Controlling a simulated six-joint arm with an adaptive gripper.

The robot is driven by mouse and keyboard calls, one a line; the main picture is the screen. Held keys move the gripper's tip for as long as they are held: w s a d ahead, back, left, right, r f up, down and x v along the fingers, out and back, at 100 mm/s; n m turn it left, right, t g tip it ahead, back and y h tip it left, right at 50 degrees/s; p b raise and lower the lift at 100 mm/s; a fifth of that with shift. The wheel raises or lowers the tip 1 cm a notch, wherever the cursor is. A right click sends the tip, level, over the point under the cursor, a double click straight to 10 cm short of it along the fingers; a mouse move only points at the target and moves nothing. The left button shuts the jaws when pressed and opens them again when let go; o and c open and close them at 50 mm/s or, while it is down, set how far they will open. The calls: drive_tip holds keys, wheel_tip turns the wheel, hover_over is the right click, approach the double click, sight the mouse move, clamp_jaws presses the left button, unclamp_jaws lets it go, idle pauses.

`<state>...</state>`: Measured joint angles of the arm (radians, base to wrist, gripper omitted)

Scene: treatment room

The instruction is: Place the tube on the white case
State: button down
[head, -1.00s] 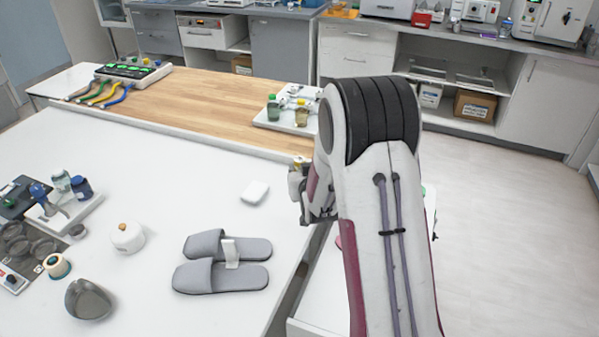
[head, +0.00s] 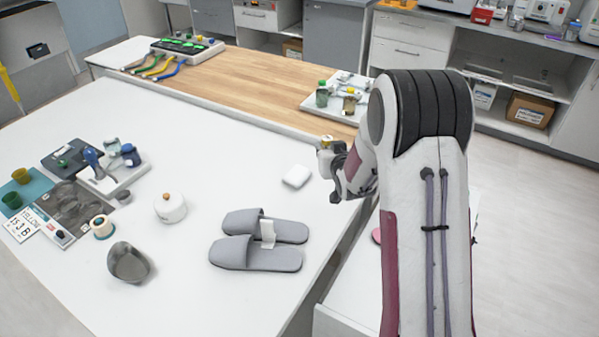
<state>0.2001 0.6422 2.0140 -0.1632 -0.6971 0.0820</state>
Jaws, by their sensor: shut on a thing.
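The white case (head: 297,176) is a small rounded white block lying flat on the white table, right of its middle. A small yellowish piece, seemingly the tube (head: 326,143), shows at the gripper's upper end. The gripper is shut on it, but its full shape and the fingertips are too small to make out.
Grey slippers (head: 258,258) lie in front of the case. A tray with bottles (head: 338,96) is on the wooden top behind.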

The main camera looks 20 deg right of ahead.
drive_tip(key=w+a+r+n+y, duration=0.2)
drive_tip(key=w+a+n+y, duration=0.1)
drive_tip(key=w+a, duration=0.2)
drive_tip(key=shift+a+y, duration=0.4)
drive_tip(key=shift+a, duration=0.8)
hover_over(297, 173)
drive_tip(key=shift+w+f, duration=0.15)
drive_tip(key=shift+f, duration=3)
drive_tip(key=shift+f, duration=1.85)
drive_tip(key=shift+f, duration=0.15)
drive_tip(key=c, duration=1.9)
unclamp_jaws()
